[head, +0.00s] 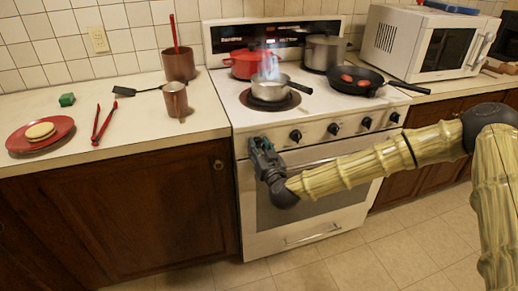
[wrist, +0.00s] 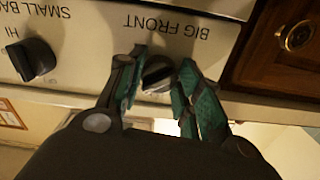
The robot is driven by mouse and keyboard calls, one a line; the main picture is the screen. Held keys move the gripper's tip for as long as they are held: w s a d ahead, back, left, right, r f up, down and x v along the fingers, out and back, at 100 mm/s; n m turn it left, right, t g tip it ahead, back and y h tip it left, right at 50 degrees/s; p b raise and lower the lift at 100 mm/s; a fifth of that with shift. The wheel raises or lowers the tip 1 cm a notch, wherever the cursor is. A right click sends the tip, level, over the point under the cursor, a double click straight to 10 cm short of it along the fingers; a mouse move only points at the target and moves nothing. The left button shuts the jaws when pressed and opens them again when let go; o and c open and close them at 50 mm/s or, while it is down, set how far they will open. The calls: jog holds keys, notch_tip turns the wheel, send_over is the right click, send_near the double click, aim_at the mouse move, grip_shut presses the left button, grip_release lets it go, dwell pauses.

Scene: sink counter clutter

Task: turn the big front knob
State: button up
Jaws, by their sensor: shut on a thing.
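The big front knob (wrist: 157,73) is dark and round, on the stove's front panel beside the label "BIG FRONT", which reads upside down in the wrist view. My gripper (wrist: 163,66) is shut on this knob, with one teal-padded finger on each side of it. In the head view my gripper (head: 261,148) is at the left end of the stove's (head: 318,112) knob row and hides the knob. The small back knob (wrist: 33,59) is to the left in the wrist view, apart from my fingers.
A steaming saucepan (head: 270,91) sits on the front left burner. A red pot (head: 248,64), a steel pot (head: 325,52) and a black skillet (head: 352,84) share the stovetop. Several other knobs run to the right. The oven handle is below my gripper; floor (head: 405,235) in front is clear.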

jog(key=shift+d, duration=0.1)
jog(key=o, duration=1)
jog(key=shift+o, duration=0.2)
jog(key=shift+s, duration=0.1)
jog(key=v, duration=1.1)
jog(key=shift+s, duration=0.35)
jog(key=shift+d, duration=0.15)
